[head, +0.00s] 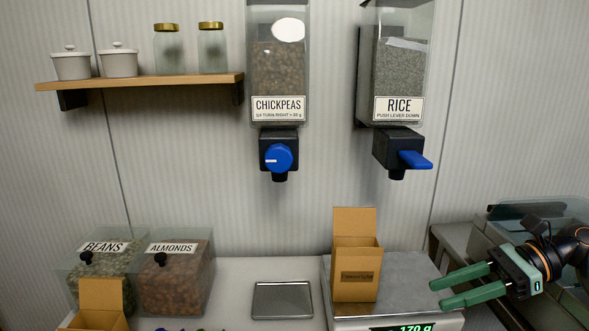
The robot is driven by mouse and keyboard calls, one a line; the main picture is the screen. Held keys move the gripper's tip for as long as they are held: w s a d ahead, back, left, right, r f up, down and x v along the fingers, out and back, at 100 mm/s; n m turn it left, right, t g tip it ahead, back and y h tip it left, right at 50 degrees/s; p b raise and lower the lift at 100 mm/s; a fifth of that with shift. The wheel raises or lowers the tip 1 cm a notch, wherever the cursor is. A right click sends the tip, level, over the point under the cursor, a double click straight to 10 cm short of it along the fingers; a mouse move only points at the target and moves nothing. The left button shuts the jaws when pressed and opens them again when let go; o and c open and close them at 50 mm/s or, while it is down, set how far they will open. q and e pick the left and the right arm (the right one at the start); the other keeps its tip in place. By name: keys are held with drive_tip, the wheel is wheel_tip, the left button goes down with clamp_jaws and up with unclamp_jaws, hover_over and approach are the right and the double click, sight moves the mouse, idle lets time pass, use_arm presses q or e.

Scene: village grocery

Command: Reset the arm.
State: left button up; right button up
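My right gripper (437,296) comes in from the right edge in the head view. Its two green fingers point left and stand apart, with nothing between them. The fingertips are in front of the right part of the scale, to the right of the open cardboard box; they look clear of the box. My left gripper is not in view.
The open cardboard box (355,278) stands on the metal scale (405,270), whose display reads 170 g. A small metal tray (282,300) lies left of it. A chickpeas dispenser (278,85) and a rice dispenser (398,80) hang above. Beans (103,262) and almonds (176,275) bins stand left.

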drive_tip(key=w+a+f+m+t+y+p, duration=0.1)
drive_tip(key=a+m+t+y+p, duration=0.4)
drive_tip(key=a+m, duration=0.5)
wheel_tip(320, 180, down, 6)
drive_tip(key=d+m+t+h+p, duration=0.1)
drive_tip(key=m+t+h, duration=0.4)
drive_tip(key=m+t, duration=1)
use_arm(q)
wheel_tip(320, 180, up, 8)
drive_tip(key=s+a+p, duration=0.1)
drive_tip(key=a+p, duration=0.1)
drive_tip(key=p, duration=0.2)
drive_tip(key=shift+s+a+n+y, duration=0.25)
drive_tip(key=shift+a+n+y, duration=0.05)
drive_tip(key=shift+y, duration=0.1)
use_arm(e)
drive_tip(key=s+f+m+g+h, duration=1.1)
drive_tip(key=s+f+m, duration=0.8)
drive_tip(key=m, duration=0.7)
wheel_tip(320, 180, down, 4)
drive_tip(key=shift+s+d+r+m, duration=0.2)
drive_tip(key=shift+s+d+m, duration=0.15)
drive_tip(key=shift+d, duration=0.1)
